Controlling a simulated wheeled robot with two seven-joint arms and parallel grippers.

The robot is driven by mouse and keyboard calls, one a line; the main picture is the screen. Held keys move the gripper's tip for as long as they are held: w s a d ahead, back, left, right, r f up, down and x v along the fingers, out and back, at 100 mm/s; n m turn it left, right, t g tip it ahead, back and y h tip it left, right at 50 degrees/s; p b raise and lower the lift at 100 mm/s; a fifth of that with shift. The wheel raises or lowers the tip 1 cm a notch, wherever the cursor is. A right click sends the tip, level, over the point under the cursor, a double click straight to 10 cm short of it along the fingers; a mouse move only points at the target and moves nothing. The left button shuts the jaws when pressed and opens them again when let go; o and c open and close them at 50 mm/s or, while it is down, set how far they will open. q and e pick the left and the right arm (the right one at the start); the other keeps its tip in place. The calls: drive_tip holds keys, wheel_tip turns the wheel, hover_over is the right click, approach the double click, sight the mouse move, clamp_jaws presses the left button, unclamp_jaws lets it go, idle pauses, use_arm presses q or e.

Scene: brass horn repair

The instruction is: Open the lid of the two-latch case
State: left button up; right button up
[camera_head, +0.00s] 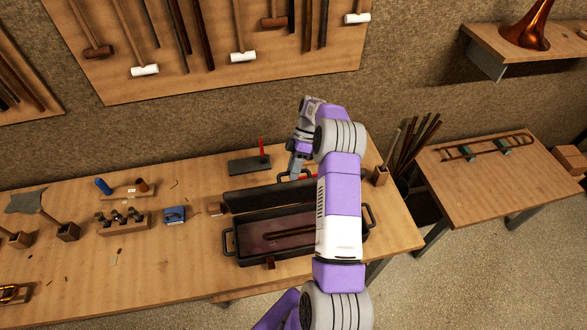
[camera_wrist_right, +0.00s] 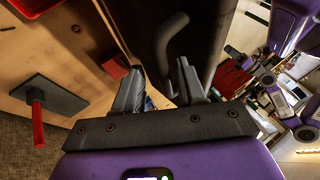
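The black case (camera_head: 290,261) sits on the wooden bench with its lid (camera_head: 258,196) raised at the back, so the inside with a long dark piece (camera_head: 290,233) shows. My right arm crosses in front of the case's right part and hides some of it. My right gripper (camera_head: 296,174) is just behind the raised lid. In the right wrist view its fingers (camera_wrist_right: 160,75) are apart, with a dark curved handle (camera_wrist_right: 165,42) close by their tips; I cannot tell whether they touch. A dark panel (camera_wrist_right: 205,40), likely the lid, lies beside the handle. My left gripper is not in view.
A dark plate with a red upright handle (camera_head: 250,165) lies behind the case, also in the right wrist view (camera_wrist_right: 45,100). A blue box (camera_head: 174,215), a tool block (camera_head: 124,223) and a wooden cup (camera_head: 380,176) stand on the bench.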

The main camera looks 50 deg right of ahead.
drive_tip(key=shift+r, duration=0.2)
drive_tip(key=v, duration=0.7)
drive_tip(key=shift+r, duration=0.2)
idle(0.5)
